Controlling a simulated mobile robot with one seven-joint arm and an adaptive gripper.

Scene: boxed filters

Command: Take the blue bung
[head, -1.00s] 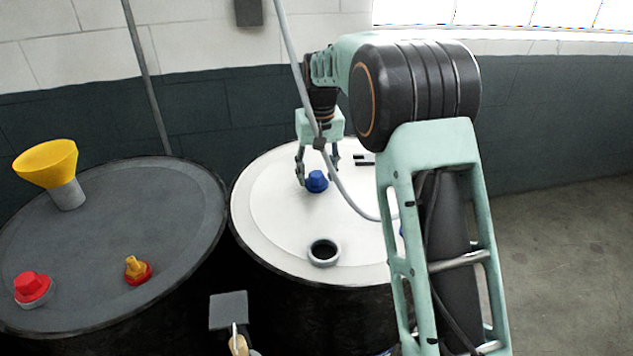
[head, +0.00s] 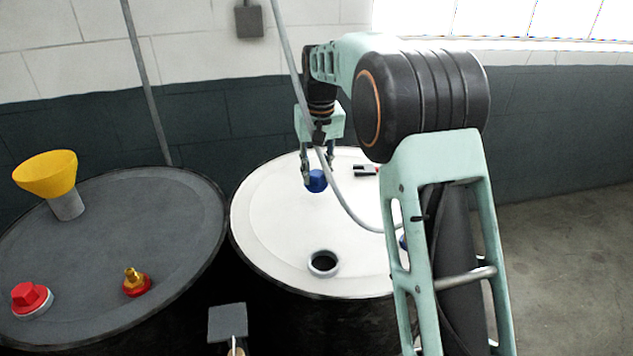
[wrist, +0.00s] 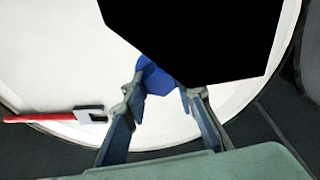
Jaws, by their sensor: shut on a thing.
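The blue bung (head: 316,182) is between the fingers of my gripper (head: 318,172), over the white drum lid (head: 270,225) in the head view. My gripper points down and is shut on the bung. In the wrist view the blue bung (wrist: 155,78) shows between the two fingertips (wrist: 162,92), partly hidden by a large black shape. I cannot tell whether the bung touches the lid or hangs just above it.
An open, ringed hole (head: 323,264) is at the lid's front. A red-handled tool (wrist: 45,117) lies near the lid's edge. The grey drum (head: 130,225) at left carries a yellow funnel (head: 47,175), a red cap (head: 30,298) and a brass fitting (head: 136,280). A grey cable hangs before my gripper.

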